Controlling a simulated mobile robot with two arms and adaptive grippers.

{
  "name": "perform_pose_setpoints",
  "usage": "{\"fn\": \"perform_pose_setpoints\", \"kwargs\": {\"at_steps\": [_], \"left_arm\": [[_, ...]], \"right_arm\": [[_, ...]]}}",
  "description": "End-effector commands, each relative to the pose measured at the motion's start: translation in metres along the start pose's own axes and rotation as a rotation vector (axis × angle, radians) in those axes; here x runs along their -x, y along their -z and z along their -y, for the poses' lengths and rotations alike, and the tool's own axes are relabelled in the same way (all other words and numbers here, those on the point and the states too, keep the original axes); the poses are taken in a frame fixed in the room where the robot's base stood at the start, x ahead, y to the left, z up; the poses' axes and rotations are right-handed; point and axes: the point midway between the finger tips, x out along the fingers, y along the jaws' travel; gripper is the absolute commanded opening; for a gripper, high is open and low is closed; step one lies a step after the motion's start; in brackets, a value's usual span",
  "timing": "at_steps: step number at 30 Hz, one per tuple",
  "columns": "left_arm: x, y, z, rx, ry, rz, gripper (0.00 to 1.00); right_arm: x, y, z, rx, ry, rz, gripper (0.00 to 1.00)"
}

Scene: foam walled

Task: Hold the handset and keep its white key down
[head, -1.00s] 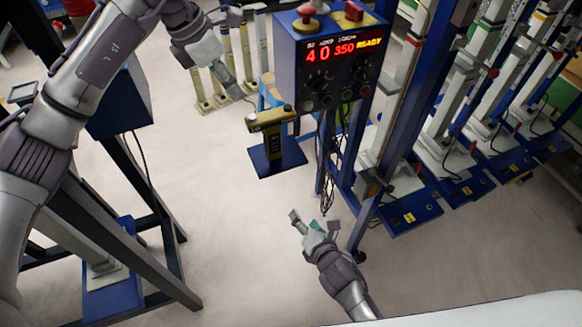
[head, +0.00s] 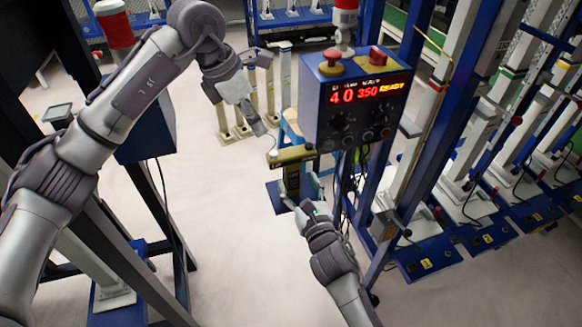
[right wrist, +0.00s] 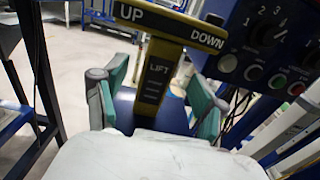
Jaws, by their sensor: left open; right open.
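The handset (head: 291,156) is a black and yellow T-shaped unit on a blue base, below and left of the control box. In the right wrist view the handset (right wrist: 155,82) has a crossbar marked UP and DOWN and a stem marked LIFT. My right gripper (head: 302,190) is open just in front of the handset. In the right wrist view its green-padded fingers (right wrist: 155,103) stand on either side of the stem, apart from it. My left gripper (head: 263,93) is open and empty, above and left of the handset.
The blue control box (head: 352,105) with a red display and red knobs hangs close right of the handset. A blue column (head: 433,110) and several blue-based stands are at right. A dark frame (head: 130,245) stands at left.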

Motion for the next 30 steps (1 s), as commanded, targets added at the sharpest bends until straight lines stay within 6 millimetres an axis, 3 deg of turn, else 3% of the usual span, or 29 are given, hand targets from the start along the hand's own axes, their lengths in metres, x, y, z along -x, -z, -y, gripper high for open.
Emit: {"fn": "perform_pose_setpoints", "kwargs": {"at_steps": [3, 10, 15, 24, 30], "left_arm": [[0.0, 0.0, 0.0, 0.0, 0.0, 0.0, 0.42], [0.0, 0.0, 0.0, 0.0, 0.0, 0.0, 0.42], [0.0, 0.0, 0.0, 0.0, 0.0, 0.0, 0.42], [0.0, 0.0, 0.0, 0.0, 0.0, 0.0, 0.42], [0.0, 0.0, 0.0, 0.0, 0.0, 0.0, 0.42]], "right_arm": [[-0.025, 0.0, 0.0, -0.002, 0.001, 0.0, 0.71], [-0.058, 0.0, 0.0, -0.003, 0.001, -0.001, 0.71], [-0.069, 0.0, 0.0, -0.002, 0.0, -0.001, 0.71], [-0.07, 0.001, 0.0, -0.002, 0.0, -0.001, 0.71], [-0.07, 0.001, 0.0, -0.002, 0.0, -0.002, 0.38]]}}
